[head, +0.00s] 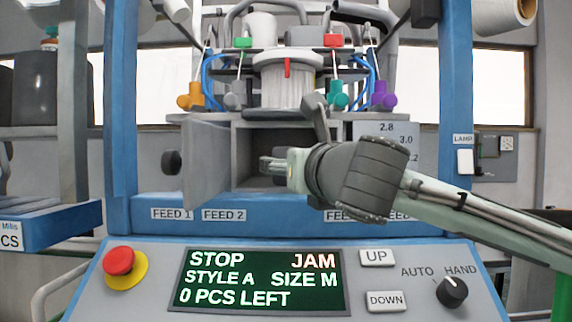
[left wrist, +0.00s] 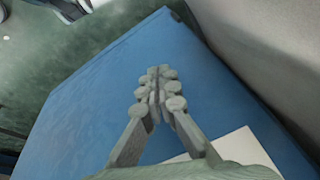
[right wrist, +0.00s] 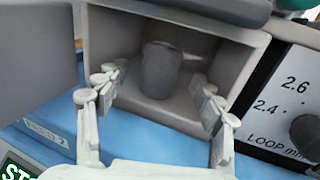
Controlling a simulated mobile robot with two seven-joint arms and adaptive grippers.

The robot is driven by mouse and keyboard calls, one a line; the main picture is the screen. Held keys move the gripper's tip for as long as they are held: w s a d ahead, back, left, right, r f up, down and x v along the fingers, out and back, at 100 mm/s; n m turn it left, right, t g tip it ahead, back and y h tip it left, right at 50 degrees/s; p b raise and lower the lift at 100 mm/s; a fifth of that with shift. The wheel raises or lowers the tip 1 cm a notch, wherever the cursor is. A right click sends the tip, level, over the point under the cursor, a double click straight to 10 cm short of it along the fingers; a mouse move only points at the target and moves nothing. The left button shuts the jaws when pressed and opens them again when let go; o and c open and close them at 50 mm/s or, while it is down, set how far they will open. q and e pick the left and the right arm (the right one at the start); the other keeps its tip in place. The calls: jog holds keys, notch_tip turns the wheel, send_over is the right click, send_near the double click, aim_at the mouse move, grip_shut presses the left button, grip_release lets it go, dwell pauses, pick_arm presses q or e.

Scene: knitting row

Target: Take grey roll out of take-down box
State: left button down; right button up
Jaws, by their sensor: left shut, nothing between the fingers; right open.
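The take-down box (right wrist: 115,60) is an open grey compartment in the machine's blue front. Its door (head: 206,168) stands swung open to the left. The grey roll (right wrist: 160,72) stands upright inside, toward the back, in the right wrist view; I cannot make it out in the head view. My right gripper (right wrist: 160,95) is open at the box mouth, its fingers on either side of the roll and apart from it. In the head view the right gripper (head: 272,168) reaches in from the right. My left gripper (left wrist: 155,95) is shut and empty over a blue surface, outside the head view.
A panel with loop sizes and a dark knob (right wrist: 305,132) sits right of the box. Below, the control panel has a screen (head: 262,282) reading STOP and JAM, a red button (head: 119,261) and a HAND knob (head: 452,291). Coloured yarn feeders (head: 190,97) hang above.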

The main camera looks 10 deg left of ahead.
jog(key=x, duration=0.4)
jog(key=shift+r+p, duration=0.35)
jog(key=shift+r, duration=0.05)
jog(key=shift+w+a, duration=0.15)
jog(key=shift+w, duration=0.3)
pick_arm(q)
jog(key=shift+x, duration=1.2)
pick_arm(e)
jog(key=c, duration=1)
pick_arm(q)
jog(key=shift+s+d, duration=0.15)
jog(key=shift+s, duration=0.05)
